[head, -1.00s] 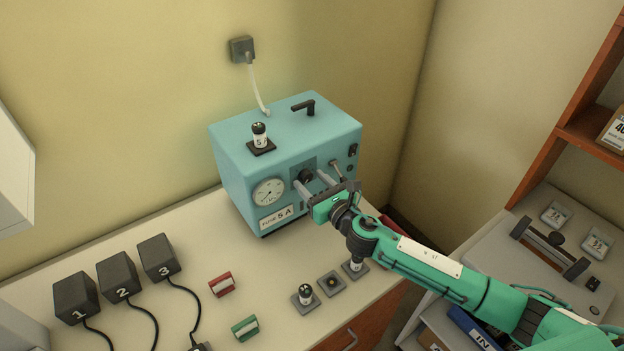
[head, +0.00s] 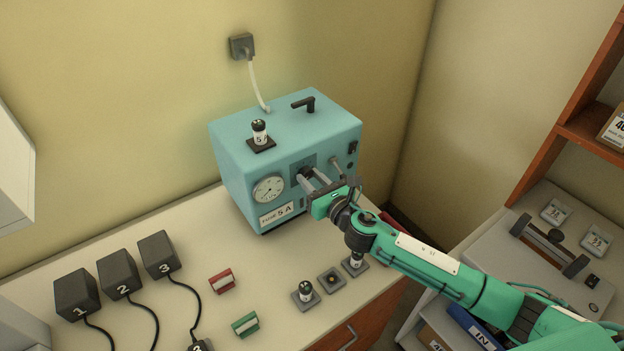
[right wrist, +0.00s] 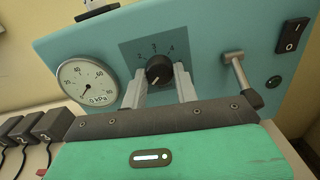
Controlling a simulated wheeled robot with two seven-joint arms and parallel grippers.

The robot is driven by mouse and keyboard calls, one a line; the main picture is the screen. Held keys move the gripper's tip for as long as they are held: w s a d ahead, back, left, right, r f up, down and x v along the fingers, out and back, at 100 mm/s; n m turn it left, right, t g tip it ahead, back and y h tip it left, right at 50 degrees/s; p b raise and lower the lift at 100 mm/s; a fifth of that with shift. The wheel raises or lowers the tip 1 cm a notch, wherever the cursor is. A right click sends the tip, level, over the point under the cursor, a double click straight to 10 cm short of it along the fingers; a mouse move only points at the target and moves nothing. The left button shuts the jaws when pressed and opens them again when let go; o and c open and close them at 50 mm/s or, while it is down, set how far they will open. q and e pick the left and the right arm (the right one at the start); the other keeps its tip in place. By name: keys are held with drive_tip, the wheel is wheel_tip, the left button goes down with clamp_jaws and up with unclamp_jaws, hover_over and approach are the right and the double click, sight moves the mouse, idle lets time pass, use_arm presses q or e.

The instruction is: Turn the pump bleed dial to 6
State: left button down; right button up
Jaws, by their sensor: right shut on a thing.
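The pump bleed dial (right wrist: 158,70) is a black knob on a dark square plate on the front of the teal pump (head: 235,172). Digits 2, 3 and 4 show above the knob in the right wrist view; a pale mark is on it, but its exact reading is too small to tell. My right gripper (head: 305,175) is at the pump's front, its two grey fingers reaching to either side of the dial and shut on it. In the right wrist view the fingers (right wrist: 159,82) flank the knob. My left gripper is not in view.
A round gauge (right wrist: 87,82) sits left of the dial. A lever (right wrist: 238,75) and a power switch (right wrist: 292,36) are to its right. Black numbered blocks (head: 118,277) with cables stand on the bench's left.

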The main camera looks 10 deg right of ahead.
drive_tip(key=m, duration=0.6)
drive_tip(key=shift+m, duration=0.3)
drive_tip(key=m, duration=1)
drive_tip(key=shift+r+p, duration=0.1)
drive_tip(key=shift+p, duration=0.25)
drive_tip(key=m, duration=0.3)
drive_tip(key=shift+m, duration=0.3)
drive_tip(key=m+p, duration=0.1)
drive_tip(key=m, duration=0.5)
drive_tip(key=shift+r+p, duration=0.1)
drive_tip(key=shift+p, duration=0.25)
drive_tip(key=m+p, duration=0.1)
drive_tip(key=m, duration=0.5)
drive_tip(key=shift+m, duration=0.4)
drive_tip(key=m, duration=0.6)
drive_tip(key=shift+p, duration=0.4)
drive_tip(key=m, duration=0.7)
drive_tip(key=shift+d+m, duration=0.1)
drive_tip(key=shift+m, duration=0.2)
drive_tip(key=m, duration=0.6)
drive_tip(key=shift+f+p, duration=0.2)
drive_tip(key=shift+p, duration=0.1)
drive_tip(key=shift+m, duration=0.4)
